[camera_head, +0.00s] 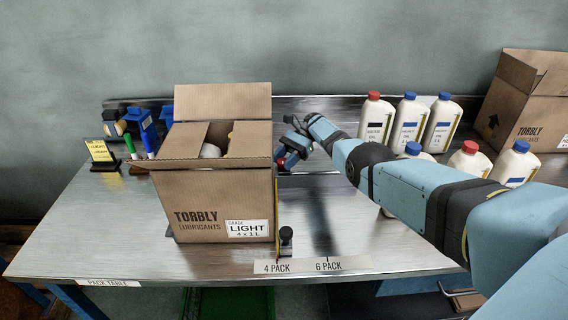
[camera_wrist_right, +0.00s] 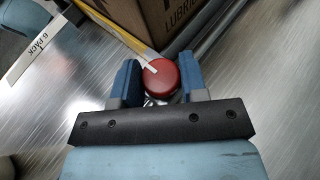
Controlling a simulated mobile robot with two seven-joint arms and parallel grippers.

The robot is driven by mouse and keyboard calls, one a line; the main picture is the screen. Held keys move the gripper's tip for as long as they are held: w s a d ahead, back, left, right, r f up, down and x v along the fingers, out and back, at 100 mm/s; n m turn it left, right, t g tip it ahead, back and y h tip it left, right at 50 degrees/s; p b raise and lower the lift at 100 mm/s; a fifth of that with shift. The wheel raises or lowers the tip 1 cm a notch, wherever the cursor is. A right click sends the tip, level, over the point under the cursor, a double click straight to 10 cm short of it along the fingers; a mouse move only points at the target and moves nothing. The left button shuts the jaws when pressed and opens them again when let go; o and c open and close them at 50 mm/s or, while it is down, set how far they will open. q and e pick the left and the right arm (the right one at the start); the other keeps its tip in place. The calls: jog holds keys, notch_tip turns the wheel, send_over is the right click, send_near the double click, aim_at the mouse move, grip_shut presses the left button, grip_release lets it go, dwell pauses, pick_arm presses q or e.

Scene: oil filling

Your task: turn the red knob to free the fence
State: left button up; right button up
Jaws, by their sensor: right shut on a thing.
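The red knob (camera_wrist_right: 159,78) sits between the two fingers of my right gripper (camera_wrist_right: 160,82) in the right wrist view, with a pale pointer mark on its top. My right gripper also shows in the head view (camera_head: 288,158), at the right side of the open box, its fingers shut on the knob. The fence shows as a thin yellow-edged strip (camera_wrist_right: 132,40) beside the box in the wrist view; in the head view only its narrow edge (camera_head: 276,205) shows. My left gripper is not in view.
An open Torbly box (camera_head: 195,205) stands left of the fence. Labels "4 PACK" and "6 PACK" (camera_head: 312,265) mark the table's front edge. Several white bottles (camera_head: 409,118) with red or blue caps stand right, partly behind my right arm. Another box (camera_head: 532,105) stands far right.

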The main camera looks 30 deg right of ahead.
jog(key=shift+f+g, duration=0.1)
jog(key=shift+g, duration=0.2)
jog(key=shift+a, duration=0.1)
jog(key=o, duration=0.7)
jog(key=shift+s, duration=0.1)
jog(key=shift+c, duration=0.2)
jog(key=shift+o, duration=1)
